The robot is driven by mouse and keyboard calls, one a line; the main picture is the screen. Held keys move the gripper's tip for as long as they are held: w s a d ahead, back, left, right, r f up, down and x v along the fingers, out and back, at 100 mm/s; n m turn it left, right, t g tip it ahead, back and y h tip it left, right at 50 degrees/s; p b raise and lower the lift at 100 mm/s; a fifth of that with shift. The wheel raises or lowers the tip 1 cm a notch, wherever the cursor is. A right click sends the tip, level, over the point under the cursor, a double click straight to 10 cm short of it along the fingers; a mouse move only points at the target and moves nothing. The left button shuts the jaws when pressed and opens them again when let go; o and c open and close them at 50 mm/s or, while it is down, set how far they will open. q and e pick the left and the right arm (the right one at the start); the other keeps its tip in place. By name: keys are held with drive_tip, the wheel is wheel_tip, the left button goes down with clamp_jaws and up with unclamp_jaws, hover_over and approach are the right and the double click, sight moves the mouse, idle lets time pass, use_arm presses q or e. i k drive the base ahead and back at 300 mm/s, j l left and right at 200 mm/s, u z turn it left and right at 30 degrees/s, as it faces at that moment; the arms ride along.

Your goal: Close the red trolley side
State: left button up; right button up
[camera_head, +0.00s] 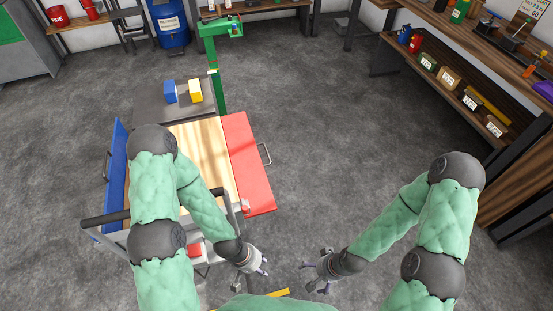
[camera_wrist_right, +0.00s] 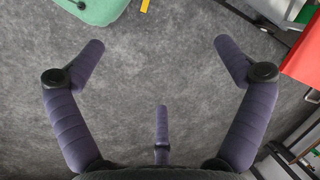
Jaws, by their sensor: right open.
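The trolley's red side (camera_head: 246,165) is a flat red panel along the right edge of the wooden trolley top (camera_head: 207,145). It leans outward, with a metal handle (camera_head: 265,153) on its outer face. A red panel edge also shows at the upper right of the right wrist view (camera_wrist_right: 304,58).
The trolley's blue side (camera_head: 116,170) is on the left, with a dark push bar (camera_head: 105,219) near me. Blue and yellow boxes (camera_head: 195,91) sit on a grey platform behind, next to a green post (camera_head: 219,90). Shelving (camera_head: 465,70) stands right. Floor right of the trolley is clear.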

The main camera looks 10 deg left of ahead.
sight(251, 181)
drive_tip(key=i+l+u, duration=0.25)
drive_tip(key=u, duration=0.15)
drive_tip(key=i+l+u, duration=0.15)
drive_tip(key=l+u, duration=0.2)
drive_tip(key=l, duration=0.2)
drive_tip(key=i+l+z, duration=0.1)
drive_tip(key=i+l, duration=0.55)
drive_tip(key=i+l+u, duration=0.2)
drive_tip(key=i, duration=0.3)
drive_tip(key=j, duration=0.1)
